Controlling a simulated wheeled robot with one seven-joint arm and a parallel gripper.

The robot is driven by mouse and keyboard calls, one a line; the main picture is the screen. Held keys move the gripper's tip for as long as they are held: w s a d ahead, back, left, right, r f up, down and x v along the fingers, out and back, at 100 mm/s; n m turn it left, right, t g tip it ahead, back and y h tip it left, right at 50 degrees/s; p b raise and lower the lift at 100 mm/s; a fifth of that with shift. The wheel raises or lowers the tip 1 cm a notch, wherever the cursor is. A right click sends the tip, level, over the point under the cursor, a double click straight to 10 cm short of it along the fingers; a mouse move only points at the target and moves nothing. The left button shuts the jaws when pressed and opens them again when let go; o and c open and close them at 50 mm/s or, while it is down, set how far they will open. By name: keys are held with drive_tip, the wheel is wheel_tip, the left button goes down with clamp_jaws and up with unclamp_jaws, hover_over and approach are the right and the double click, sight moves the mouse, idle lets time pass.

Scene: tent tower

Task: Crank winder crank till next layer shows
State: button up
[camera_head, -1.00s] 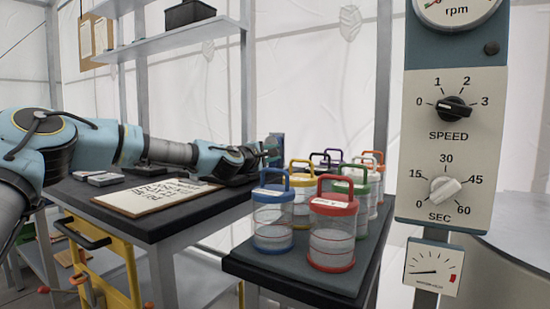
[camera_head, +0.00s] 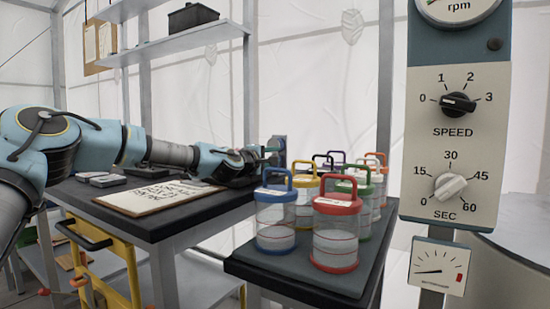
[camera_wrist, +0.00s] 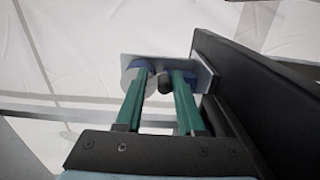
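The winder stands at the back right of the dark bench; its upright plate (camera_head: 278,146) shows in the head view. In the wrist view a grey plate (camera_wrist: 205,76), a pale round part (camera_wrist: 130,77) and a dark crank knob (camera_wrist: 165,82) show. My gripper (camera_wrist: 162,68) has green fingers with blue tips. The dark knob fills the narrow gap between them, and the fingers look shut on it. My gripper (camera_head: 265,154) is small in the head view, at the winder. The layers on the winder cannot be made out.
Lidded jars with coloured handles, including a red one (camera_head: 335,237) and a blue one (camera_head: 275,223), stand on a near table. A written board (camera_head: 158,197) lies on the bench. A speed and timer panel (camera_head: 452,145) stands at right. A dark wall (camera_wrist: 255,95) flanks my gripper.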

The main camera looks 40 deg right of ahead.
drive_tip(key=shift+o, duration=0.9)
drive_tip(key=shift+s, duration=0.1)
drive_tip(key=v, duration=1.1)
drive_tip(key=shift+r, duration=0.1)
